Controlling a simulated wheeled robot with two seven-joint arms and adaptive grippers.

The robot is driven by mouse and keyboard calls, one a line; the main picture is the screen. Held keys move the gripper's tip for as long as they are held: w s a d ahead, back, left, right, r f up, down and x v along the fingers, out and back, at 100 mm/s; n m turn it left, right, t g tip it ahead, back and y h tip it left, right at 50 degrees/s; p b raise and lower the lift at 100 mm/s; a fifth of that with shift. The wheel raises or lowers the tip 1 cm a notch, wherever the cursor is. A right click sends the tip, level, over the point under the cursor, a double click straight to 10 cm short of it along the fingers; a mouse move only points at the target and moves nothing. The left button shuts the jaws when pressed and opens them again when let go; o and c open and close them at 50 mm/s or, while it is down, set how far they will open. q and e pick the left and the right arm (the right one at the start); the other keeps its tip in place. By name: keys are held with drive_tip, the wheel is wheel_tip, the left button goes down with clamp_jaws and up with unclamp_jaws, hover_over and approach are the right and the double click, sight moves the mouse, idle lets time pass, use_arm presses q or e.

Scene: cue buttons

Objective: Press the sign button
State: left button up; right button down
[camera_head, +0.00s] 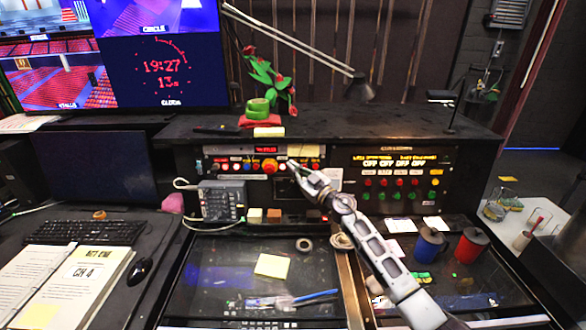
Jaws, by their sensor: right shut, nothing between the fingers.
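The left button panel (235,167) is set in the black console, with a row of small coloured buttons and a large orange-red button (270,166). The right button panel (395,180) has rows of red and green buttons under white "OFF" labels. The lettering is too small to tell which one is the sign button. My right gripper (293,167) comes in from the lower right. It is shut and empty, with its tips in front of the left panel, just right of the orange-red button. I cannot tell whether they touch the panel. My left gripper is not in view.
A small mixer (222,201) stands below the left panel. A lamp arm (290,40) reaches over the console. A blue mug (430,245) and a red mug (470,245) stand at right. A keyboard (85,232) and open binder (75,285) lie at left.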

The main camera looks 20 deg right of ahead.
drive_tip(key=shift+s+a+r+p, duration=0.15)
drive_tip(key=shift+s+a+p, duration=0.1)
drive_tip(key=shift+s+p, duration=0.6)
drive_tip(key=shift+s+a+r+p, duration=0.25)
drive_tip(key=shift+s+p, duration=0.45)
drive_tip(key=shift+s, duration=0.3)
drive_tip(key=shift+s+a+r+p, duration=0.1)
drive_tip(key=shift+s+a+p, duration=0.15)
drive_tip(key=shift+s+p, duration=0.6)
